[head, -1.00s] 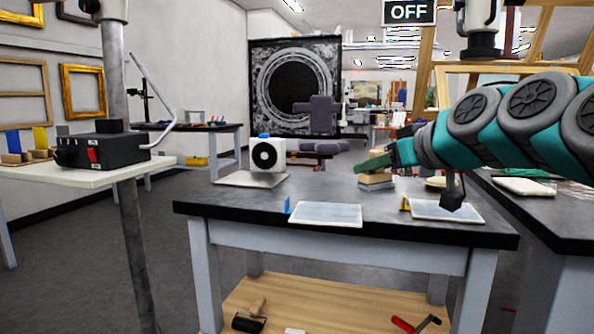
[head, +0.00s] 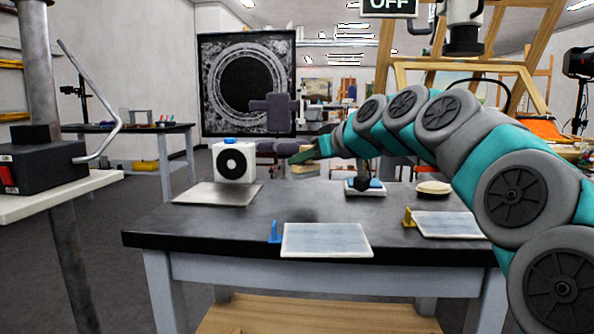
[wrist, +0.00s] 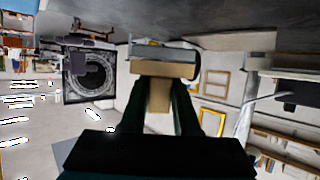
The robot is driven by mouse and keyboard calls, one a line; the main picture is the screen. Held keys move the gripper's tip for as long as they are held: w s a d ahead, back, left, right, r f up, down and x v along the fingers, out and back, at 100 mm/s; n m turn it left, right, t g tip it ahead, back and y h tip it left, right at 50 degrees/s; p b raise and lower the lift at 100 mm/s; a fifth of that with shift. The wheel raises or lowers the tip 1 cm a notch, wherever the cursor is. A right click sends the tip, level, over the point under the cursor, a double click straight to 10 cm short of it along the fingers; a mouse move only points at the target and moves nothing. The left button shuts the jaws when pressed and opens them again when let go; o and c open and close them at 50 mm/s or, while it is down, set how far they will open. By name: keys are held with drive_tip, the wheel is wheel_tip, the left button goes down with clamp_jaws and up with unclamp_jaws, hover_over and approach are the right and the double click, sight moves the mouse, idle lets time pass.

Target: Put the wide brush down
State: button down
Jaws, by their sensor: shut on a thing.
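My gripper (head: 304,156) is at the end of the teal and grey arm, above the far part of the black-topped table (head: 200,225). It is shut on the wide brush (head: 303,171), a pale block-like thing just below the fingers. In the wrist view the dark fingers hold its tan handle (wrist: 158,97). Its wide grey and tan head (wrist: 165,67) lies beyond the fingertips. I cannot tell whether the brush touches the table.
A white box with a black disc (head: 232,161) stands left of the gripper by a grey plate (head: 215,194). White panels (head: 325,241) (head: 450,226) lie in front, near a blue bracket (head: 274,233) and a yellow bracket (head: 408,217). A round pale pad (head: 433,188) is at right. The table's middle is bare.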

hover_over(297, 187)
drive_tip(key=shift+f, duration=2.05)
drive_tip(key=shift+f, duration=0.1)
drive_tip(key=shift+f, duration=0.15)
drive_tip(key=c, duration=0.7)
unclamp_jaws()
drive_tip(key=shift+o, duration=0.2)
